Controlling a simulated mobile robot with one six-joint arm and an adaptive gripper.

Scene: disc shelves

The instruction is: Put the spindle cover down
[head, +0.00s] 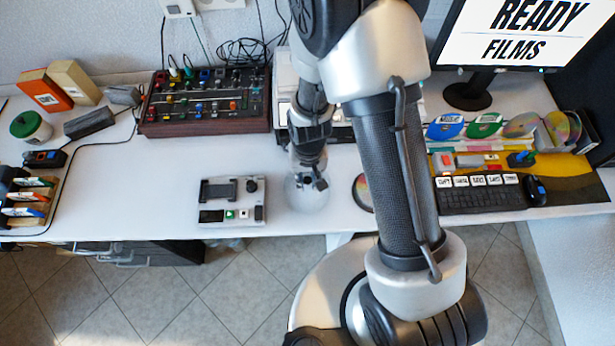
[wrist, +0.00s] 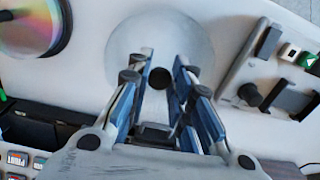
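The spindle cover is a clear, pale dome (head: 303,202) with a dark knob on top, over the white desk left of my forearm. In the wrist view the cover (wrist: 190,45) lies beneath my gripper (wrist: 164,62). The fingers stand on both sides of the dark knob and appear closed on it. In the head view my gripper (head: 318,183) points down at the top of the dome. I cannot tell whether the cover's rim touches the desk. A shiny disc stack (wrist: 30,22) is at the upper left of the wrist view, apart from the cover.
A grey control device (head: 232,202) sits just left of the cover. The disc stack (head: 363,192) is close on its right, partly hidden by my arm. A keyboard (head: 480,195) is farther right. A mixer (head: 205,100) stands behind. The desk's front edge is near.

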